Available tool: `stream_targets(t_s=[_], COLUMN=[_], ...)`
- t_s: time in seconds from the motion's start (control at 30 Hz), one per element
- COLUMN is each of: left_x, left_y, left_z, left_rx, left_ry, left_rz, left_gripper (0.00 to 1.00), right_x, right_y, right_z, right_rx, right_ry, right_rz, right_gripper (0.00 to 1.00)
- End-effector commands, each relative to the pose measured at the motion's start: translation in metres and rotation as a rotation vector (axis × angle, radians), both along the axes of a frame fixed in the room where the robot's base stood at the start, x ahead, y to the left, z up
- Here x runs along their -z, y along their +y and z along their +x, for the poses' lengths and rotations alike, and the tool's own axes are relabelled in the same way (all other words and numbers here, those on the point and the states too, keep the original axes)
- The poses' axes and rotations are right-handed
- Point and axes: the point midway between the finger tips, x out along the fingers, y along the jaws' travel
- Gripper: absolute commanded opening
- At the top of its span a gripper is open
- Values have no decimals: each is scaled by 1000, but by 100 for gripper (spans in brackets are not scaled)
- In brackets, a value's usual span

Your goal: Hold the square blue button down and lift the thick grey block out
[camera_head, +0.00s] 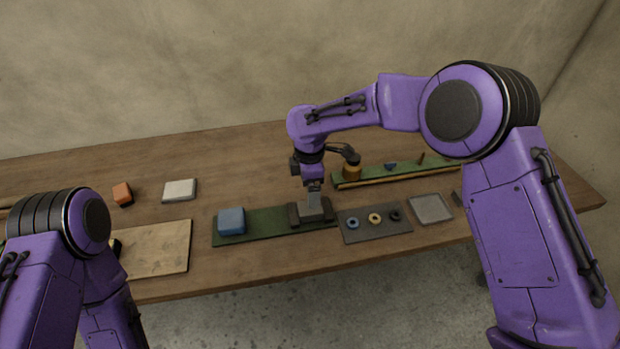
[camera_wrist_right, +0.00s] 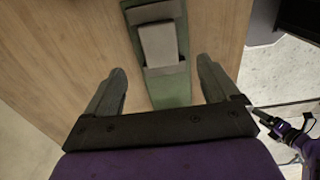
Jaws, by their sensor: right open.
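The square blue button (camera_head: 231,221) sits at the left end of a dark green board on the table, with nothing touching it. The thick grey block (camera_head: 312,211) sits in a dark holder at the board's right end; the right wrist view also shows the block (camera_wrist_right: 158,45). My right gripper (camera_head: 314,190) is above the block, pointing down. In the right wrist view its two grey fingers (camera_wrist_right: 162,66) are spread wide, with the block beyond them and nothing held. My left arm is at the lower left; its gripper fingers are not visible.
A dark tray (camera_head: 350,234) with several rings lies right of the board, beside a pale grey tray (camera_head: 430,209). A second green board (camera_head: 405,175) stands behind. A wooden panel (camera_head: 160,252), an orange block (camera_head: 122,194) and a white block (camera_head: 180,190) are at left.

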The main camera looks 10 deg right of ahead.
Motion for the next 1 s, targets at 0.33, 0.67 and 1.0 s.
stream_targets(t_s=[0.33, 0.67, 1.0], left_x=[0, 0, 0], left_y=[0, 0, 0], left_z=[0, 0, 0], left_rx=[0, 0, 0], left_ry=[0, 0, 0], left_rz=[0, 0, 0], left_gripper=[78, 78, 78], right_x=[75, 90, 90], right_y=[0, 0, 0], right_z=[-1, 0, 0], right_rx=[1, 1, 0], right_ry=[2, -1, 0], right_rz=[0, 1, 1], right_gripper=[88, 88, 28])
